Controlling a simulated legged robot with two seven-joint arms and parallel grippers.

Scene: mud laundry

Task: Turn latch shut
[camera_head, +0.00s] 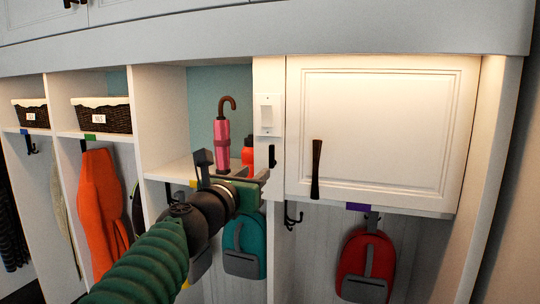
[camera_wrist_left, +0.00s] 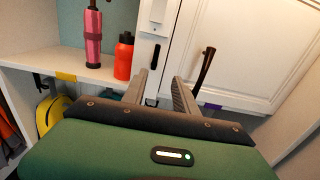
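The white cabinet door (camera_head: 382,128) appears closed at the right of the head view, with a dark upright handle (camera_head: 317,168) near its lower left edge. A small black latch piece (camera_head: 271,157) sits upright on the white post left of the door, under a switch plate. My left gripper (camera_head: 232,178) is in front of the shelf, left of and below the latch piece. In the left wrist view, its two fingers (camera_wrist_left: 160,90) are apart with nothing held. The handle (camera_wrist_left: 205,68) is beyond the right finger there. My right gripper is not in view.
A pink umbrella (camera_head: 222,138) and an orange bottle (camera_head: 248,152) stand on the shelf just behind the gripper. A teal backpack (camera_head: 245,250) and a red backpack (camera_head: 367,265) hang below. Black hooks (camera_head: 292,217) stick out under the door.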

